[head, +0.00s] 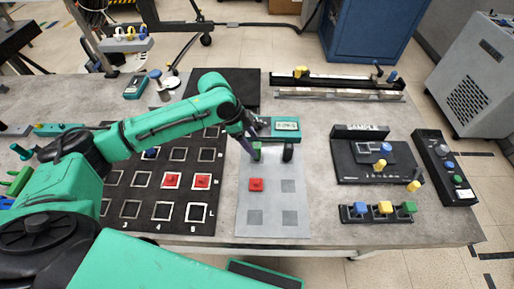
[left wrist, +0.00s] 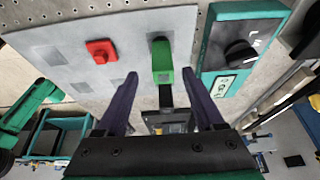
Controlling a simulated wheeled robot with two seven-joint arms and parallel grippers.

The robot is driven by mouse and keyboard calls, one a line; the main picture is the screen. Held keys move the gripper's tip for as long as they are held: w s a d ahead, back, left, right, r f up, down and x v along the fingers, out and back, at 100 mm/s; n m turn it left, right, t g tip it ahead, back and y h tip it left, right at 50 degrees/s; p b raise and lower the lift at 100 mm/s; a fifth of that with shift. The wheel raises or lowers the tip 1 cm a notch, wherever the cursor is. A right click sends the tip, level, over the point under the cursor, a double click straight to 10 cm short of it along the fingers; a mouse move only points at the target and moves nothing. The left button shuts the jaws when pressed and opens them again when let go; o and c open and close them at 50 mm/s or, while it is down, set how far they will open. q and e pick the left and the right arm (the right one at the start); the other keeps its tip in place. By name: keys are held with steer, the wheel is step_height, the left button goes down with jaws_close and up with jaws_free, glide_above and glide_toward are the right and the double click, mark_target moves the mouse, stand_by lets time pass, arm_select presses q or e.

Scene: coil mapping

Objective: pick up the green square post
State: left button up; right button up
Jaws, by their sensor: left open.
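The green square post (head: 257,154) stands at the back of the light grey panel, just below my left gripper (head: 252,141) in the head view. In the left wrist view the green post (left wrist: 162,62) shows between the two dark fingers of my left gripper (left wrist: 159,75), near their tips. The fingers are spread apart, with gaps to the post on both sides, and they hold nothing. Whether the tips reach down beside the post is hard to tell. My right gripper is in neither view.
A red block (head: 256,184) sits on the grey panel (head: 273,229) in front of the post. A teal meter (head: 286,127) with a black knob stands close by on the right. The black grid mat (head: 180,228) lies left, holding red blocks.

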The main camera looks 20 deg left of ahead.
mark_target(260, 152)
arm_select(q)
steer(key=x, duration=0.3)
steer(key=p+x, duration=0.1)
steer(key=x, duration=0.1)
steer(key=shift+w+d+f+p, duration=0.15)
steer(key=shift+w+f+p, duration=0.1)
steer(key=shift+f+p, duration=0.1)
steer(key=shift+d+f, duration=0.15)
steer(key=shift+f, duration=0.2)
jaws_close()
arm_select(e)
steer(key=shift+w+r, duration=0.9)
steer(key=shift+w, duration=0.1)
